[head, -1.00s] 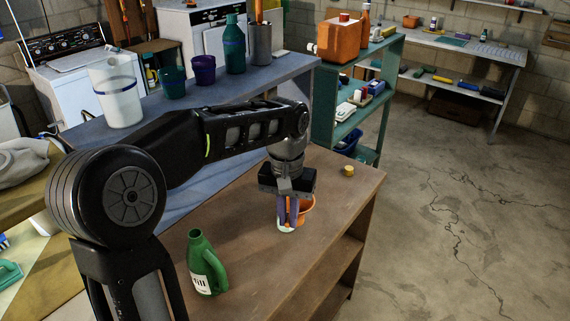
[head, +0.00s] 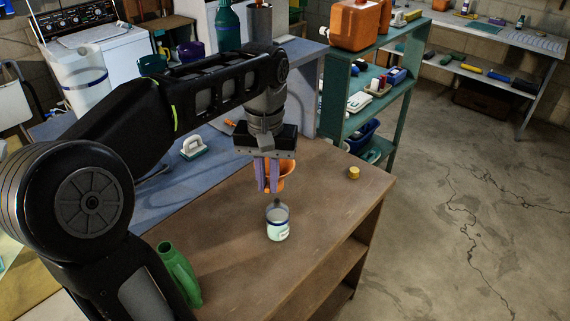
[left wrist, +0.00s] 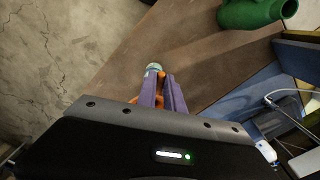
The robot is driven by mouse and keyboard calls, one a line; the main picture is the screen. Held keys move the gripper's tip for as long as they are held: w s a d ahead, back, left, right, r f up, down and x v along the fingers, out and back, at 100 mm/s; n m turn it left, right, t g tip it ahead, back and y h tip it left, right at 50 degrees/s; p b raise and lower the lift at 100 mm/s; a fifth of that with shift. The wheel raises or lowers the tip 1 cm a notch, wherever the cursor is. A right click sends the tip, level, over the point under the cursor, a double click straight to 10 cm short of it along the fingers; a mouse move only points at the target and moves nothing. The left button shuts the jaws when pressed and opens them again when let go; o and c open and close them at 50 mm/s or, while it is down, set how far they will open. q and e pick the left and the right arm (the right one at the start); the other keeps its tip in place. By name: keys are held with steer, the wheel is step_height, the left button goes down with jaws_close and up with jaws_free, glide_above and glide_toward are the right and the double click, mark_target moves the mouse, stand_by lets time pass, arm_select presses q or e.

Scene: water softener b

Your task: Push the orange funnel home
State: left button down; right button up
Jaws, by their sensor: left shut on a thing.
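The orange funnel (head: 287,172) is at my left gripper (head: 268,188), whose purple fingers are shut on it and partly hide it. Gripper and funnel appear raised above the brown table (head: 325,215). In the left wrist view, bits of orange show between and beside the fingers (left wrist: 163,88). The funnel's spout is hidden. My right gripper is out of view.
A small yellow cap (head: 353,173) lies near the right edge. A teal shelf (head: 340,95) stands behind, carrying an orange canister (head: 360,25). The table's right front is clear.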

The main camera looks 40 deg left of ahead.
arm_select(q)
steer(key=shift+w, duration=0.45)
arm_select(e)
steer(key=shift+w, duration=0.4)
arm_select(q)
steer(key=shift+s, duration=0.15)
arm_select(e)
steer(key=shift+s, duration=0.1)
